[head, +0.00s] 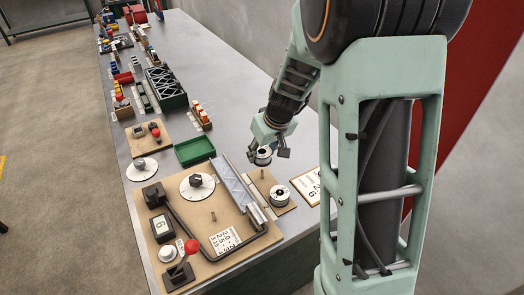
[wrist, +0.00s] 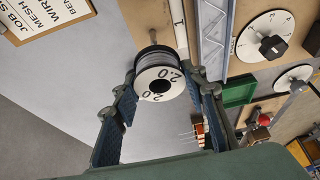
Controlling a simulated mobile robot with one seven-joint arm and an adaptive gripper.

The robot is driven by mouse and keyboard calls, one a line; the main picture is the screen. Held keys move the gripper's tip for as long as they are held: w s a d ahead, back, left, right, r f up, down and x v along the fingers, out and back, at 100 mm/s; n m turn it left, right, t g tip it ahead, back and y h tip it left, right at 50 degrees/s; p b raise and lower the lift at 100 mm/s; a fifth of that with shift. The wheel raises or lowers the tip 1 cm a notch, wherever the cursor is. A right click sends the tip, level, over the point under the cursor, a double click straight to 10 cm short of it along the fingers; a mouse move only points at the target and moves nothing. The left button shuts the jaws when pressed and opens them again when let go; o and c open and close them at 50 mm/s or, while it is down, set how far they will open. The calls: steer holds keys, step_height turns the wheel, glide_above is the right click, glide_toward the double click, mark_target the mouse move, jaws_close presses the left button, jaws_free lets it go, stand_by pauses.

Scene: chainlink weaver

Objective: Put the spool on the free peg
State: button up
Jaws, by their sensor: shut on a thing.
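My gripper (head: 270,151) is shut on a spool (head: 263,157), white-faced with a dark centre hole. In the wrist view the spool (wrist: 160,82) sits between the two fingers, its face marked "2.0" turned towards the camera. A thin upright peg (head: 262,174) stands bare on a small wooden board (head: 263,189), just below the held spool in the head view. The spool appears to be above the peg and apart from it. A second spool (head: 280,194) sits on the same board, and any peg under it is hidden.
A grey metal channel (head: 235,184) runs close along the board's left side. Left of it is a larger panel (head: 205,212) with a dial (head: 197,186), a red-knobbed lever (head: 191,246) and a bent dark tube.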

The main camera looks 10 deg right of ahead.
mark_target(262, 170)
steer(key=shift+f+b, duration=3)
steer(key=shift+f, duration=0.95)
steer(key=o, duration=1.5)
steer(key=v, duration=1.2)
